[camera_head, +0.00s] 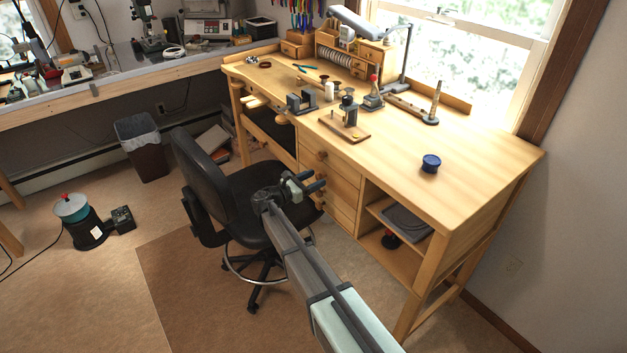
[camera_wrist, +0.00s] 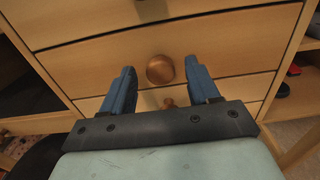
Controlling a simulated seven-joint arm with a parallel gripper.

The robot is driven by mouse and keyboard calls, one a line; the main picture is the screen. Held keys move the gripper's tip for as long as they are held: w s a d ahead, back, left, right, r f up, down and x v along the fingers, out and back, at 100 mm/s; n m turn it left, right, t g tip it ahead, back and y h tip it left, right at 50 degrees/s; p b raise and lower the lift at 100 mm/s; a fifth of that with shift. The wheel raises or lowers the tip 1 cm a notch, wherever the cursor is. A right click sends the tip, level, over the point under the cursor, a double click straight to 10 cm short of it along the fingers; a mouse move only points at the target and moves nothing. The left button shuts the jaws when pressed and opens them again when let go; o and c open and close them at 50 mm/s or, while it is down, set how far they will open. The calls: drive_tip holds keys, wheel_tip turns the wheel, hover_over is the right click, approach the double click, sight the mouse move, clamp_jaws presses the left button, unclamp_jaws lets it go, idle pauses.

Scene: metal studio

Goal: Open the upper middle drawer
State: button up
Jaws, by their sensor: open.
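A wooden workbench (camera_head: 470,170) has a stack of drawers with round knobs (camera_head: 322,156) in its front, all seemingly shut. In the wrist view, a drawer front (camera_wrist: 225,56) with a round copper-brown knob (camera_wrist: 160,69) faces my gripper. My open gripper (camera_wrist: 161,88) has one blue finger on each side of this knob in the picture, with a gap to each; I cannot tell whether the fingertips reach its depth. Another drawer front (camera_wrist: 80,18) lies above and one below. In the head view my gripper (camera_head: 318,184) is before the stack, hiding part of the lower fronts.
A black chair (camera_head: 205,165) stands left of my gripper, close to it. Open shelves (camera_head: 385,240) are right of the drawers. Tools and a blue round tin (camera_head: 431,164) are on the bench top. Floor (camera_head: 190,290) is free in front.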

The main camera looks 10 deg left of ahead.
drive_tip(key=shift+w+d, duration=0.15)
drive_tip(key=shift+c, duration=0.3)
clamp_jaws()
idle(0.3)
